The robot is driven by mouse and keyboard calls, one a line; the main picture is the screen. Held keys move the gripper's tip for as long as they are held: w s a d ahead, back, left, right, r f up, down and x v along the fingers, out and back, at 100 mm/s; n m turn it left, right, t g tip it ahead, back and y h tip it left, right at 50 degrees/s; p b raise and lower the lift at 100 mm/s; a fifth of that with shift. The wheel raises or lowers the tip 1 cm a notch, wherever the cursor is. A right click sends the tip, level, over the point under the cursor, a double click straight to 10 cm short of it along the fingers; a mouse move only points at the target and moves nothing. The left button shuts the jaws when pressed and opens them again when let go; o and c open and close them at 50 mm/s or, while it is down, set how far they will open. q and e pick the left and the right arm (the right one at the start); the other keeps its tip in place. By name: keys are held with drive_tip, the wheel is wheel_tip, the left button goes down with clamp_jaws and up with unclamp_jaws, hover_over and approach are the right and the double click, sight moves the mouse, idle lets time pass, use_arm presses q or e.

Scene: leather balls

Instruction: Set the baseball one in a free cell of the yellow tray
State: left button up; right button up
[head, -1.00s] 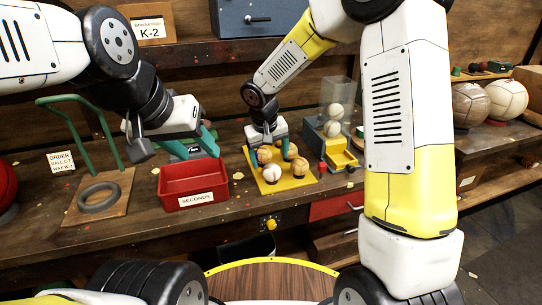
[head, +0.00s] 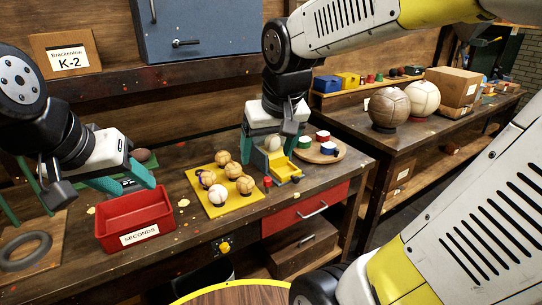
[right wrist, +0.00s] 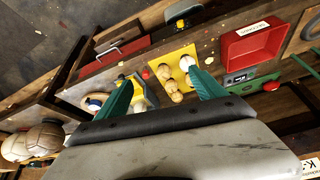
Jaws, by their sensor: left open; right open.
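The yellow tray (head: 222,209) lies on the bench with several tan balls and one white ball (head: 217,195) on it. The tray also shows in the right wrist view (right wrist: 192,50). A pale ball that looks like a baseball (head: 272,143) shows at the dispenser with the yellow chute (head: 284,171), right of the tray. My right gripper (head: 270,143) is open, pointing down in front of or above the dispenser. It hides much of the dispenser, and I cannot tell whether it touches the ball. My left gripper (head: 128,184) is open and empty above the red bin.
A red SECONDS bin (head: 138,222) stands left of the tray. A round wooden board (head: 322,153) with coloured pieces lies right of the dispenser. A small red piece (head: 267,182) stands between tray and chute. Large balls (head: 389,108) sit on the right bench.

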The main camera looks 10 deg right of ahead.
drive_tip(key=s+d+t+y, duration=0.1)
drive_tip(key=s, duration=0.6)
drive_tip(key=shift+d+r+m, duration=0.4)
drive_tip(key=shift+r, duration=0.05)
drive_tip(key=shift+s, duration=0.1)
